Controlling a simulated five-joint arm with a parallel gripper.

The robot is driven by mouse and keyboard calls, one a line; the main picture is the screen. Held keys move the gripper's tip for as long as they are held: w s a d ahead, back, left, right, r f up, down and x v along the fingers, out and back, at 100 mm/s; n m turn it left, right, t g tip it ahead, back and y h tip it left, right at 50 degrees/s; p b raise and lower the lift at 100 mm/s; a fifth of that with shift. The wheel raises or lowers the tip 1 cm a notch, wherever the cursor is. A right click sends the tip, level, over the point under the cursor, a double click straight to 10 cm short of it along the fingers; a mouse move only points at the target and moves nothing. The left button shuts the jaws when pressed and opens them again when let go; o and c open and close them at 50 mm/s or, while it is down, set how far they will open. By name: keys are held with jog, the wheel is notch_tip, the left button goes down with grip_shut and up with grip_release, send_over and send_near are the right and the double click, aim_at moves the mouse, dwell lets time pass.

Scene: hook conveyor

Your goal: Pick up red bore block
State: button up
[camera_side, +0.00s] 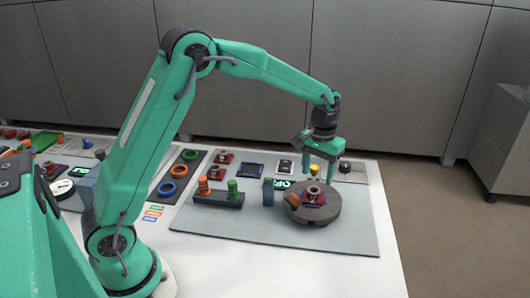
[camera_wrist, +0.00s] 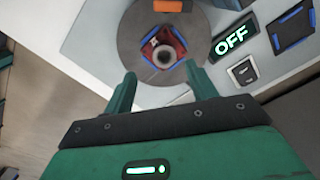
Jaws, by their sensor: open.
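The red bore block (camera_side: 314,195) sits on a round grey disc (camera_side: 328,213), with a grey ring-like bore on top. In the wrist view the red block (camera_wrist: 176,44) lies between blue corner pieces on the disc (camera_wrist: 128,38), and its round bore faces the camera. My gripper (camera_side: 318,177) is open and points down, above and just behind the block in the side view. In the wrist view my gripper (camera_wrist: 160,71) has its two fingers apart, with the block ahead of and between their tips. Nothing is between the fingers.
An orange piece (camera_side: 293,200) stands on the disc's left part. Another red block (camera_side: 221,160) sits farther back.

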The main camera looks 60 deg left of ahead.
aim_at(314, 187)
jog(key=shift+a+f, duration=0.2)
jog(key=shift+f, duration=1.4)
jog(key=shift+a+f, duration=0.15)
jog(key=shift+f, duration=1.4)
grip_shut()
